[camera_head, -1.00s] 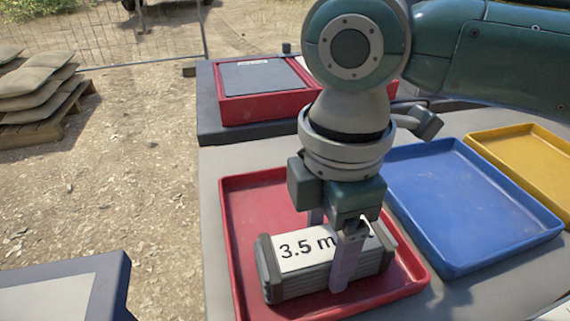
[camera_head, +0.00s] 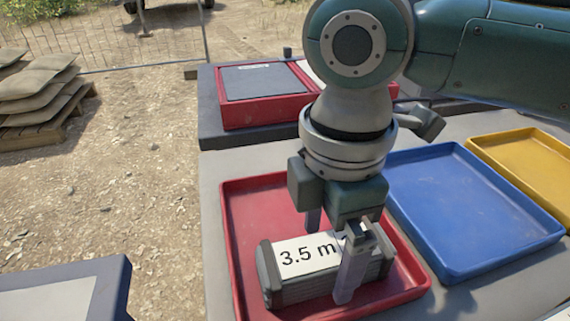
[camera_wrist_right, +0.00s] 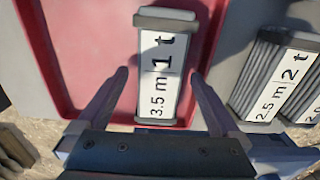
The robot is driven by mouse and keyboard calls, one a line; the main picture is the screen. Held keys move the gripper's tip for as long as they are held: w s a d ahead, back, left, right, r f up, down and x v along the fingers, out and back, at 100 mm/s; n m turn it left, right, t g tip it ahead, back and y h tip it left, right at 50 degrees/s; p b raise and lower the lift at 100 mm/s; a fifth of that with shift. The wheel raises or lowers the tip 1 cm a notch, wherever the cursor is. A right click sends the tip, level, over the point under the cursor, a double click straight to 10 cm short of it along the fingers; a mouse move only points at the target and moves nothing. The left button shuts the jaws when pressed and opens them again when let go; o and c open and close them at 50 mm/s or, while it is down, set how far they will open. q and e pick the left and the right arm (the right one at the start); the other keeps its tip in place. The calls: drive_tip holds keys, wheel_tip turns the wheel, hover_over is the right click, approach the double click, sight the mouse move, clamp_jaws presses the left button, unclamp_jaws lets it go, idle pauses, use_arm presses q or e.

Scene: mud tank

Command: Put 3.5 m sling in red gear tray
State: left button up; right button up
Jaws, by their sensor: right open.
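The 3.5 m sling (camera_head: 301,262) is a grey folded bundle with a white label reading "3.5 m". It lies in the red gear tray (camera_head: 244,205), towards the tray's front. In the right wrist view the sling (camera_wrist_right: 161,80) shows its label "3.5 m 1 t", with the red tray floor (camera_wrist_right: 95,60) around it. My right gripper (camera_head: 331,258) is open around the sling, its fingers on either side with a gap. In the right wrist view, both fingertips of the right gripper (camera_wrist_right: 160,75) are apart from the sling. My left gripper is not in view.
An empty blue tray (camera_head: 465,205) and a yellow tray (camera_head: 535,155) stand to the right. A red case (camera_head: 262,105) sits at the back. In the right wrist view, another sling labelled "2.5 m 2 t" (camera_wrist_right: 285,80) lies right of the red tray.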

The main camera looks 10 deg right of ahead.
sight(326, 247)
use_arm(q)
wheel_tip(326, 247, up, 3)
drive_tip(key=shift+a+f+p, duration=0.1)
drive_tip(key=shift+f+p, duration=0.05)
drive_tip(key=shift+p, duration=1.05)
use_arm(e)
wheel_tip(326, 247, up, 11)
drive_tip(key=shift+r, duration=0.15)
